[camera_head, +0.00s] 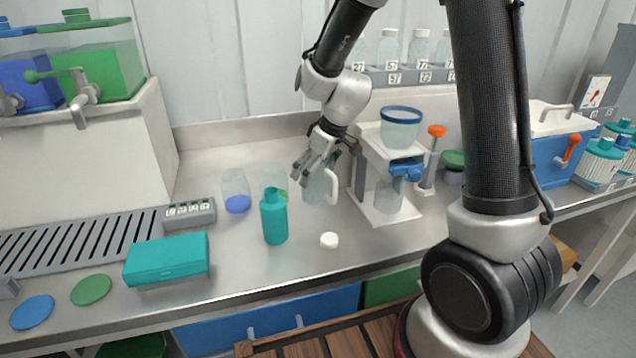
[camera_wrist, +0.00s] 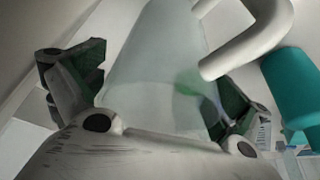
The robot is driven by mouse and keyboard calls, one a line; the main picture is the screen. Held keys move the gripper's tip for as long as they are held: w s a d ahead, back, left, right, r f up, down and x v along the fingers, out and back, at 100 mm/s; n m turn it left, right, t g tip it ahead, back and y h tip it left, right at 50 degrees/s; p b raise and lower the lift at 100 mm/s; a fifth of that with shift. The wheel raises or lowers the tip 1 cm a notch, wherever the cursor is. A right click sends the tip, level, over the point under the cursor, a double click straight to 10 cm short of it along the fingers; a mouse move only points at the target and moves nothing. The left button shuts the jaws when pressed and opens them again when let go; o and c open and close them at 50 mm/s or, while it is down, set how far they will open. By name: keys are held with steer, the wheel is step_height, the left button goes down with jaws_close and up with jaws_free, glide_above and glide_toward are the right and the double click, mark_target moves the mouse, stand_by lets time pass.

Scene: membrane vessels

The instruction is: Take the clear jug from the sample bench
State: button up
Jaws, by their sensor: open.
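The clear jug (camera_head: 319,188) stands on the sample bench (camera_head: 230,270), with its white handle on its right side. My gripper (camera_head: 312,168) is at the jug's upper part and hides some of it. In the wrist view, the jug (camera_wrist: 150,70) lies between the two spread fingers of my gripper (camera_wrist: 155,95). The white handle (camera_wrist: 250,42) passes close to the right finger. The jaws are open; I cannot tell whether either finger touches the jug.
A teal bottle (camera_head: 273,218) stands just left of the jug, with a clear vessel with a blue base (camera_head: 236,192) farther left. A white stand (camera_head: 388,205) is close on the right. A white cap (camera_head: 329,240) and a teal box (camera_head: 167,259) lie in front.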

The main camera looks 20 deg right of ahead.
steer(key=c, duration=1.1)
steer(key=shift+o, duration=0.2)
steer(key=shift+r, duration=0.1)
